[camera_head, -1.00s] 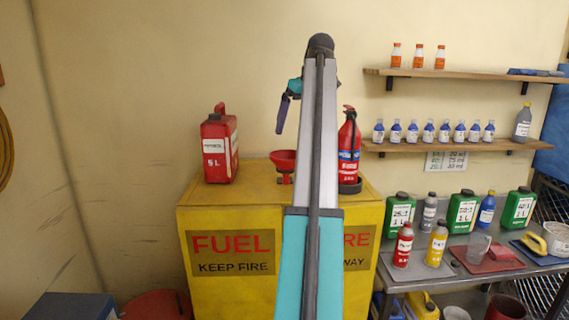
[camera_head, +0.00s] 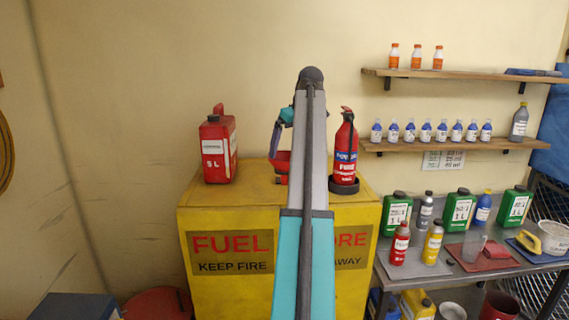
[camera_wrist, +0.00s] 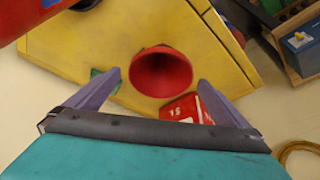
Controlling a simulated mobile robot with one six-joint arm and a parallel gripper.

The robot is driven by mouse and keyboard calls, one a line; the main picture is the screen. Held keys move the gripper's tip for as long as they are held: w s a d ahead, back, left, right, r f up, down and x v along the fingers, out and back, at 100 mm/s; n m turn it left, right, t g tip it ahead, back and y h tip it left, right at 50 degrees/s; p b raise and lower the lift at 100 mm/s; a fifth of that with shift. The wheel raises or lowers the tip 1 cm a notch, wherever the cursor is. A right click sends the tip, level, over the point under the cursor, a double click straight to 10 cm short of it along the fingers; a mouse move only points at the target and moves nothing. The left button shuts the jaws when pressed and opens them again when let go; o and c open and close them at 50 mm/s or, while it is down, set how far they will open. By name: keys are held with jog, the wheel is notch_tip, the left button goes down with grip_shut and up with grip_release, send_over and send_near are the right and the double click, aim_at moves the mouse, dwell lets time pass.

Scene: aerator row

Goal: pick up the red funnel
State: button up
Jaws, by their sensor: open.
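The red funnel (camera_wrist: 161,72) stands on top of the yellow fuel cabinet (camera_head: 228,284). In the wrist view its round mouth faces the camera, ahead of and between my two fingers. In the head view only part of the funnel (camera_head: 281,163) shows, beside my arm, with my gripper (camera_head: 275,140) just above it. My gripper also shows in the wrist view (camera_wrist: 158,84), its purple fingers spread wide with nothing held. I cannot tell the exact gap between fingertips and funnel.
A red 5 L canister (camera_head: 218,148) stands left of the funnel on the cabinet. A red fire extinguisher (camera_head: 344,152) stands to the right in a dark ring base. Shelves of bottles (camera_head: 440,145) and a bench with green containers (camera_head: 458,210) are further right.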

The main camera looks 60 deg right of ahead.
jog(key=shift+f, duration=0.1)
jog(key=shift+p+x, duration=1.15)
jog(key=shift+p, duration=0.1)
jog(key=shift+p+x, duration=0.5)
jog(key=shift+x, duration=0.85)
jog(key=shift+w, duration=0.1)
jog(key=c, duration=0.8)
jog(key=shift+r+b, duration=2.25)
jog(key=shift+r, duration=2.75)
jog(key=shift+a, duration=0.15)
